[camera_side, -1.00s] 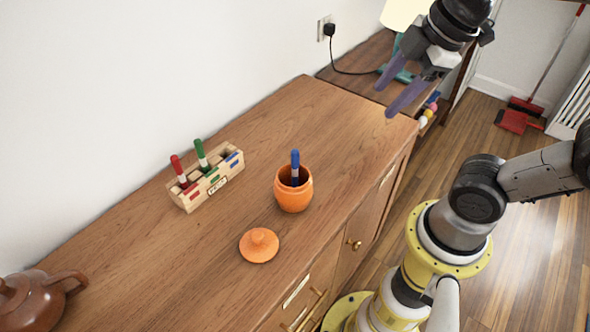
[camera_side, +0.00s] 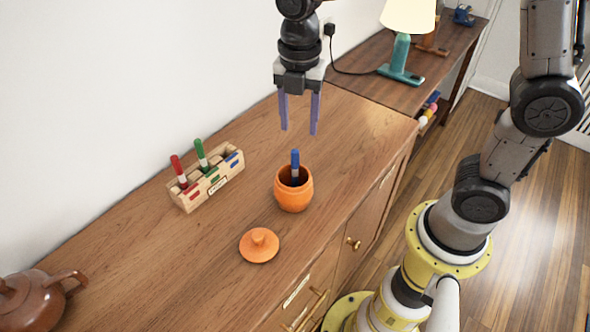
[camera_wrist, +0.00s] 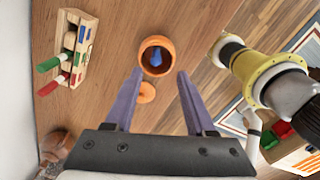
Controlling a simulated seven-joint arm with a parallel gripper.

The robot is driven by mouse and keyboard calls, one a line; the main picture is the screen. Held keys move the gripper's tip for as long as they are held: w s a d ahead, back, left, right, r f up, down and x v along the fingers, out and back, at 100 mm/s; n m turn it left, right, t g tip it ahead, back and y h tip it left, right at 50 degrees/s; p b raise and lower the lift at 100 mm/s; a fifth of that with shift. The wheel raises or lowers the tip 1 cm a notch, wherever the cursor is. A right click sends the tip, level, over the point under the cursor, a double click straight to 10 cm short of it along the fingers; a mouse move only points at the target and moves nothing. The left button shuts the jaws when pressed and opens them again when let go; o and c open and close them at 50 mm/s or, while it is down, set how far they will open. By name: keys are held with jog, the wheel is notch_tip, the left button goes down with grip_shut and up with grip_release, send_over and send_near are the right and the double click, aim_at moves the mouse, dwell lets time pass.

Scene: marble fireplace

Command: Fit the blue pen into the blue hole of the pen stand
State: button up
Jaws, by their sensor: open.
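The blue pen (camera_side: 295,163) stands in the orange pot (camera_side: 293,194), its upper part showing above the rim and its lower end hidden inside. The wooden pen stand (camera_side: 215,187) is to the left of the pot. It holds a red pen (camera_side: 178,169) and a green pen (camera_side: 201,154). The blue-marked slot (camera_side: 234,159) at its right end looks empty. My gripper (camera_side: 299,131) is open and empty, pointing down above the pot. In the wrist view the blue pen (camera_wrist: 156,58) shows inside the pot (camera_wrist: 170,69), beyond the open fingertips (camera_wrist: 160,73).
The orange lid (camera_side: 259,246) lies on the cabinet top in front of the pot. A brown teapot (camera_side: 38,300) stands at the lower left. A teal lamp (camera_side: 402,55) stands on the side table behind. The wood between stand and pot is clear.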

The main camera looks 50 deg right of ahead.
aim_at(295, 150)
notch_tip(295, 150, down, 4)
jog(key=shift+f, duration=0.1)
jog(key=shift+w+a+f, duration=0.1)
jog(key=shift+w+f, duration=0.05)
jog(key=shift+f, duration=1.15)
jog(key=shift+w+a+f, duration=0.1)
jog(key=shift+f, duration=1.2)
grip_shut()
